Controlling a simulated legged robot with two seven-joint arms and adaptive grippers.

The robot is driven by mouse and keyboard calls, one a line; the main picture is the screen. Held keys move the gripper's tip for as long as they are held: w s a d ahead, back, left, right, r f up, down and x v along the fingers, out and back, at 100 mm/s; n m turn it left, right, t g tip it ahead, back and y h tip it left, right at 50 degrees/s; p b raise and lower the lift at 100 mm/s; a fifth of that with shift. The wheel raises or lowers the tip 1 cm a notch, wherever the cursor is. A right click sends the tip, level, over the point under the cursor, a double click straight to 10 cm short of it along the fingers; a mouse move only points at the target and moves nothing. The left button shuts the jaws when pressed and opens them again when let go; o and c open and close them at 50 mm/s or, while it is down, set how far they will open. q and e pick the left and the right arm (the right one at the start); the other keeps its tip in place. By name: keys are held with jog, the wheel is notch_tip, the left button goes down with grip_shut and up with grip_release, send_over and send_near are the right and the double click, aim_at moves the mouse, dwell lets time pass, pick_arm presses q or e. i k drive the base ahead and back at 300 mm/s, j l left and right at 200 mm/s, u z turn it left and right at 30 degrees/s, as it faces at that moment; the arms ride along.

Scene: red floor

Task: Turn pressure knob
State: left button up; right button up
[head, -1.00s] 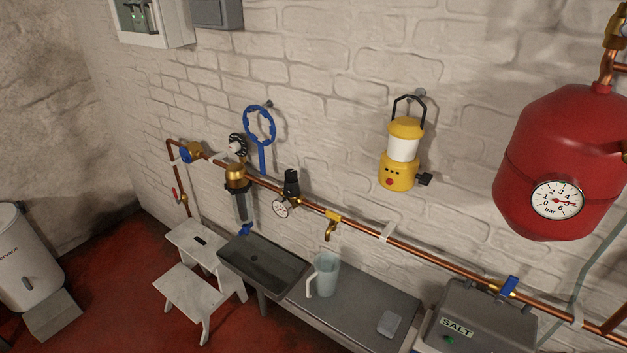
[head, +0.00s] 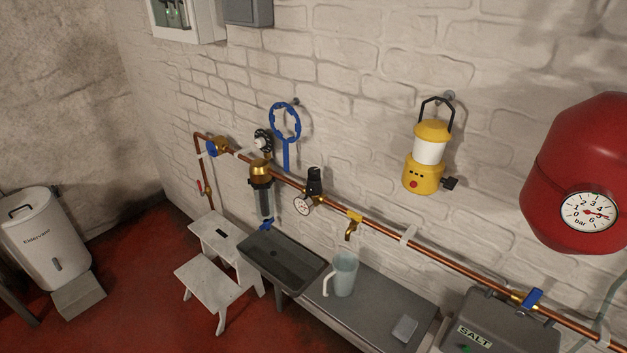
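A black pressure knob (head: 314,180) sits on top of a brass fitting on the copper pipe (head: 385,236) along the white brick wall. A small round white gauge (head: 302,205) is just below it, its reading too small to make out. To its left on the same pipe are a brass-topped filter housing (head: 261,188) and a black dial-like part (head: 262,140). Neither of my grippers shows in the head view.
A step stool (head: 215,262), a dark sink (head: 283,262) and a grey bench (head: 372,300) with a jug (head: 342,272) stand below the pipe. A red tank (head: 575,170) hangs at right. Red floor (head: 140,250) is open at left.

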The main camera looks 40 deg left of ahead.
aim_at(314, 172)
jog(key=j+z, duration=0.35)
jog(key=j, duration=1.15)
